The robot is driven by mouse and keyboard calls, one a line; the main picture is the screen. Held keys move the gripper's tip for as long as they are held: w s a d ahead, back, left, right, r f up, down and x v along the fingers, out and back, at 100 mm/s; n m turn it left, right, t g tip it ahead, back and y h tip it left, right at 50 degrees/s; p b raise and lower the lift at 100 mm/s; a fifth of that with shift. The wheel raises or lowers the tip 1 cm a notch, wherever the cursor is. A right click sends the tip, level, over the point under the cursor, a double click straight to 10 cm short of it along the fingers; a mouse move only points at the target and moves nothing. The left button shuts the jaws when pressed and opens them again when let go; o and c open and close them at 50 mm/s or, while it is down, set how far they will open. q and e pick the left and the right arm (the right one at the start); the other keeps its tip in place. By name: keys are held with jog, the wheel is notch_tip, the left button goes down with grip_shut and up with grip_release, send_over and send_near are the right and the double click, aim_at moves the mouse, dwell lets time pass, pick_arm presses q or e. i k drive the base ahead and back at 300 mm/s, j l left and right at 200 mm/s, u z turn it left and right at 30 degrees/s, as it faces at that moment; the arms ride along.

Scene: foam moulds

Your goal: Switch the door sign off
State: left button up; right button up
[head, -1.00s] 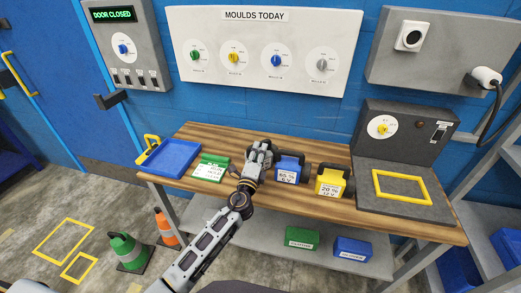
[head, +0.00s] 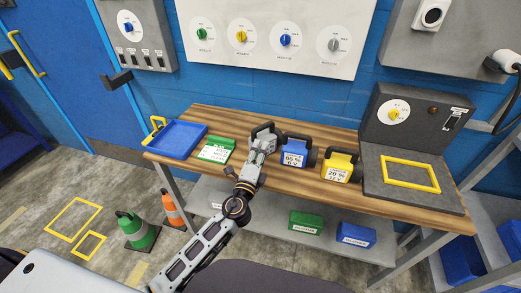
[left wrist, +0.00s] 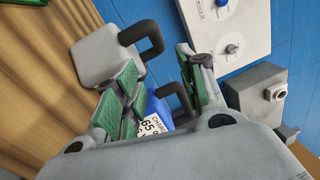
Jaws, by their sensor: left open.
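The door-sign control panel (head: 137,42) is on the blue wall at the upper left of the head view. It has a blue knob (head: 128,27) on a white dial and a row of several small switches (head: 147,60) below. The lit sign display above them is outside the head view now. My left gripper (head: 266,138) is open above the wooden bench, beside a grey block with a black handle (left wrist: 97,58) and the blue battery (head: 294,157). The blue battery shows partly behind the fingers in the left wrist view. My right gripper is not in view.
On the bench (head: 270,183) are a blue tray (head: 177,138), a green battery (head: 216,149), a yellow battery (head: 339,168) and a grey machine with a yellow frame (head: 410,174). A board of knobs (head: 270,35) hangs above. Cones (head: 138,232) stand on the floor at left.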

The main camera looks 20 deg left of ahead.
aim_at(161, 60)
jog(key=u, duration=1.35)
